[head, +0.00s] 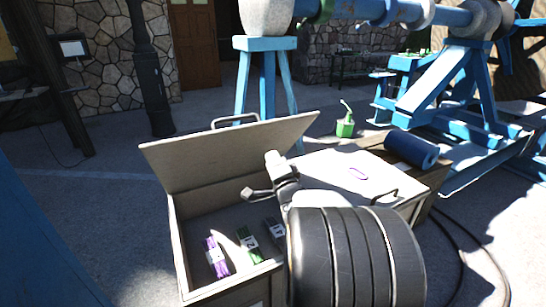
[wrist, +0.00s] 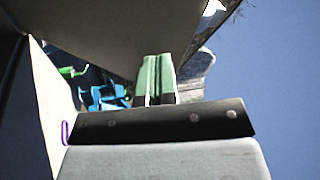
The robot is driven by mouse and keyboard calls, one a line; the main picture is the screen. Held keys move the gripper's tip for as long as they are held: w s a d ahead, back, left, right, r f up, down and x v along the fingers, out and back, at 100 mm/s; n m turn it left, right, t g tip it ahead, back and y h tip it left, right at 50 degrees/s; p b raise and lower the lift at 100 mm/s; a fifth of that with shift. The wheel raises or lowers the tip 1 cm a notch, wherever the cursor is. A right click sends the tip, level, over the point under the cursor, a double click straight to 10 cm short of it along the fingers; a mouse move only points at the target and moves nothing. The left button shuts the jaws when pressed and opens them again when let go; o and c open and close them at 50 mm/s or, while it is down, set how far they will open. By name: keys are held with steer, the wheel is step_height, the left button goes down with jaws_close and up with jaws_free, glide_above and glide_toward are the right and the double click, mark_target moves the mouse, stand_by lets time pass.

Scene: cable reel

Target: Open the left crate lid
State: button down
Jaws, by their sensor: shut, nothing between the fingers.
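The left crate lid (head: 230,152) stands raised on its back edge, leaning slightly backward, with its handle (head: 235,119) at the top. The left crate (head: 178,240) is open below it. My gripper (head: 248,194) is shut and empty, in front of the raised lid and above the opening, apart from the handle. In the wrist view the gripper's fingers (wrist: 155,80) are together, below a large dull panel (wrist: 110,30) that looks like the lid's inner face. My arm hides the crate's right front part.
Inside the crate lie a purple bundle (head: 216,257), a green bundle (head: 249,245) and a dark one (head: 275,232).

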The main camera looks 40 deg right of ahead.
mark_target(271, 125)
steer(key=s+d+f+m+t+b, duration=0.3)
steer(key=s+t+b, duration=0.1)
steer(key=t, duration=0.1)
steer(key=shift+y, duration=0.4)
steer(key=x, duration=0.4)
steer(key=p+x, duration=0.1)
steer(key=x, duration=0.3)
steer(key=p+x, duration=0.1)
steer(key=x, duration=0.3)
steer(key=shift+w+a+r, duration=0.2)
steer(key=shift+w, duration=0.15)
